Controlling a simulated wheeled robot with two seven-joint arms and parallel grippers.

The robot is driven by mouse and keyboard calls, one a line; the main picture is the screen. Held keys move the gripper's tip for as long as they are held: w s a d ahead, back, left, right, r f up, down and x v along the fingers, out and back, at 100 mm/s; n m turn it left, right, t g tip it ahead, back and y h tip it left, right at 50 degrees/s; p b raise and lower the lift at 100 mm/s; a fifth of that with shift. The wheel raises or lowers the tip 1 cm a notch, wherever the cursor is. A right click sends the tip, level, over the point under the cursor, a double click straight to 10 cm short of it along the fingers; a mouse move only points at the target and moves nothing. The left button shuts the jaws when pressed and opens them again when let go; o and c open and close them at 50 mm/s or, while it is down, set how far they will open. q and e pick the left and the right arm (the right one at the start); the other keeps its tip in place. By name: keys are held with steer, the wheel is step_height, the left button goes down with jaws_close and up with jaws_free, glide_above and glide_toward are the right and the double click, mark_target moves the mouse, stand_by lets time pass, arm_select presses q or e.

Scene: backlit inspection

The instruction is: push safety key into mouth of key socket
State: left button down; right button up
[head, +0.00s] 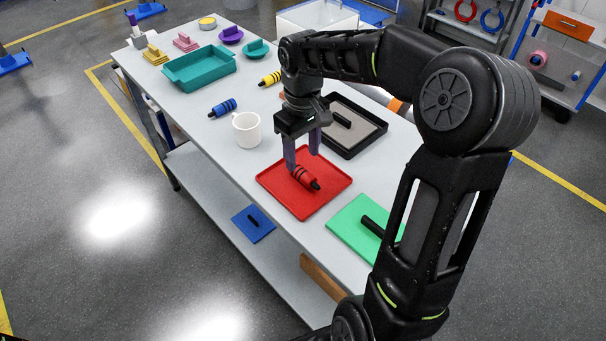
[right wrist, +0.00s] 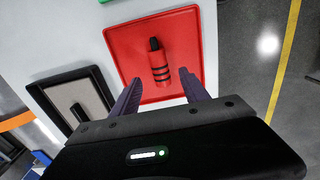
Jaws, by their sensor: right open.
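A red cylinder with dark bands and a black tip, which looks like the safety key (head: 305,177), lies on a red tray (head: 330,182). It also shows in the right wrist view (right wrist: 160,66), lying along the tray. My right gripper (head: 302,156) is open and empty, fingers pointing down over the tray near the key. In the right wrist view the open fingers (right wrist: 158,80) stand on either side of the key's near end; I cannot tell whether they touch it. I cannot clearly make out a key socket or its mouth. My left gripper is not in view.
A white mug (head: 246,130) stands left of the red tray. A black-rimmed grey tray (head: 365,149) and a green mat (head: 352,231) each hold a dark bar. Blue (head: 222,108) and yellow (head: 271,78) banded cylinders and a teal bin (head: 200,75) lie farther back.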

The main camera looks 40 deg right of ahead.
mark_target(303, 171)
steer(key=shift+f, duration=0.3)
steer(key=shift+s+f+p, duration=0.1)
steer(key=shift+f+p, duration=0.4)
steer(key=shift+f, duration=2.15)
jaws_close()
